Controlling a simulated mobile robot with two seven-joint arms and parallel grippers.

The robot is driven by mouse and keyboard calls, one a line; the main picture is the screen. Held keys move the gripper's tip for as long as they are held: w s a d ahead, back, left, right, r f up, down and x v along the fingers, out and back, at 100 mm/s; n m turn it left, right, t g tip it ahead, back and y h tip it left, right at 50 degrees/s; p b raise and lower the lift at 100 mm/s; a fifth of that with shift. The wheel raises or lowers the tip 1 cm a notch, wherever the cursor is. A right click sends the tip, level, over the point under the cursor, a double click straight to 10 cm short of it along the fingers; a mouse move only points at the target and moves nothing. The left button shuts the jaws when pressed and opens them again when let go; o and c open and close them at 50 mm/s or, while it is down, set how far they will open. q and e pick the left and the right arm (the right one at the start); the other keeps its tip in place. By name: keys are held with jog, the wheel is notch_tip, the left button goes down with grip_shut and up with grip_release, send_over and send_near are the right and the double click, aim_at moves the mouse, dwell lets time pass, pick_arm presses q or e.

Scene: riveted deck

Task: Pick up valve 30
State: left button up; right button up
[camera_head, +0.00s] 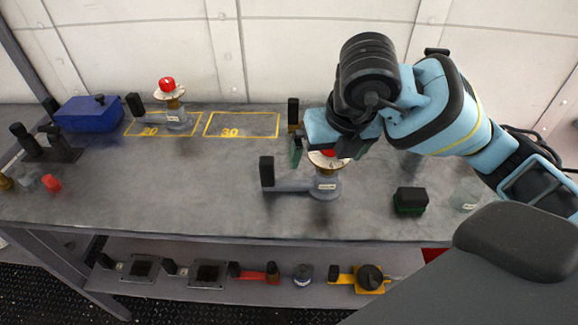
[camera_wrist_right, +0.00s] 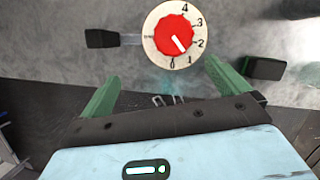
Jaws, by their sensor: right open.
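A grey valve (camera_head: 325,185) with a red knob, a pale dial and a black-ended side handle stands upright on the bench below my right gripper (camera_head: 322,155). Its label is too small to read. In the right wrist view its red knob (camera_wrist_right: 173,36) and numbered dial lie just beyond the two green fingers. My right gripper (camera_wrist_right: 165,85) is open and empty, and the gripper partly hides the knob in the head view. A similar valve (camera_head: 176,118) stands in the yellow outline marked 20. The outline marked 30 (camera_head: 240,125) is empty. My left gripper is not in view.
A blue box (camera_head: 90,113) is at the back left. A black and green block (camera_head: 410,200) and a clear glass (camera_head: 466,195) stand right of the near valve. The lower shelf holds several tools and parts. The bench's front middle left is clear.

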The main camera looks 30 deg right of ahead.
aim_at(329, 157)
jog(key=shift+w+d+r+m+t+h, duration=0.3)
jog(key=shift+w+d+r+t+h, duration=0.1)
jog(key=shift+w+d+r+h, duration=0.45)
jog(key=shift+s+d+f, duration=0.1)
jog(key=shift+f, duration=0.15)
jog(key=shift+y+b+x, duration=0.25)
jog(key=shift+b+x, duration=0.1)
jog(key=shift+x, duration=0.55)
jog(key=shift+s+d+x, duration=0.1)
jog(key=shift+d+x, duration=0.05)
jog(key=shift+x, duration=0.9)
jog(key=shift+s+d+x, duration=0.1)
jog(key=shift+s+x, duration=0.05)
jog(key=shift+x, duration=0.95)
jog(key=shift+w+f, duration=0.25)
jog(key=shift+f, duration=0.35)
jog(key=shift+c, duration=0.4)
jog(key=shift+r, duration=0.1)
jog(key=c, duration=1.7)
